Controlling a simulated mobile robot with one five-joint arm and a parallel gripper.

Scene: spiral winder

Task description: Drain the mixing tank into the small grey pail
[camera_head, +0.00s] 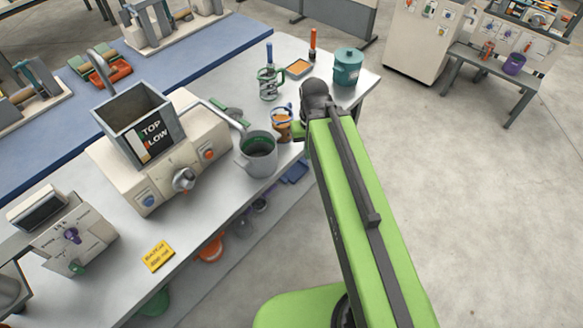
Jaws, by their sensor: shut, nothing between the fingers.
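The mixing tank appears to be the open square grey tank (140,122) on a cream machine base (130,178), with a sign on its front face. A round grey knob or valve (184,179) sticks out of the base's front. A blue knob and an orange knob sit on either side of it. A small grey pail (258,168) stands upright on the table, right of the base; its inside looks dark with a green patch. My green arm rises at the right to a dark joint right of the pail. My gripper is hidden behind it, not visible.
A jug with a blue handle (282,128), a glass jar (268,88), an orange tray (299,69) and a teal pot (347,69) stand behind the pail. A yellow note (158,256) lies near the front edge.

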